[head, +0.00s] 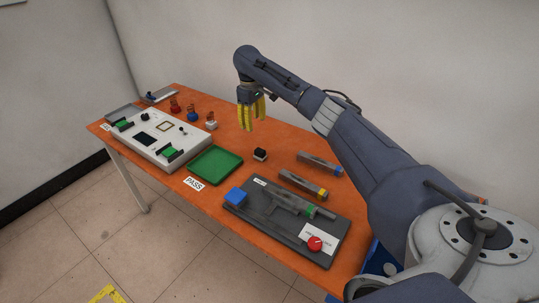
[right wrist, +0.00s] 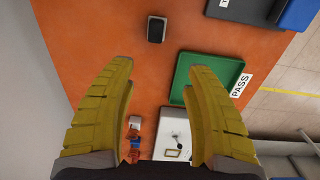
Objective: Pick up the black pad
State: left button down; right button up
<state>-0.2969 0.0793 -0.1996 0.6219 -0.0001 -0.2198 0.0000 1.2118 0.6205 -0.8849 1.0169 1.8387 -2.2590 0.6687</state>
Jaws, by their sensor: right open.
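The black pad (head: 260,153) is a small dark block with a pale lower part, standing alone on the orange table. In the right wrist view the black pad (right wrist: 156,29) lies beyond the fingertips, near the top edge and roughly centred between them. My right gripper (head: 252,118) has yellow fingers pointing down and is above the table, behind and left of the pad. In the right wrist view my right gripper (right wrist: 161,65) is open, with nothing between its fingers. My left gripper does not show in either view.
A green tray (head: 216,165) lies left of the pad, by a PASS label (head: 194,183). A white device (head: 155,152) stands farther left, with small red, blue and white items behind it. A dark fixture (head: 286,229) with a red button (head: 314,243) is nearer. Two grey bars (head: 320,164) lie right.

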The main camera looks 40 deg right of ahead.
aim_at(260, 150)
jog(key=f, duration=0.5)
jog(key=d+f, duration=0.1)
jog(key=f, duration=0.4)
jog(key=s+d+f, duration=0.1)
jog(key=f, duration=0.5)
jog(key=shift+f, duration=0.1)
jog(key=shift+c, duration=0.5)
grip_shut()
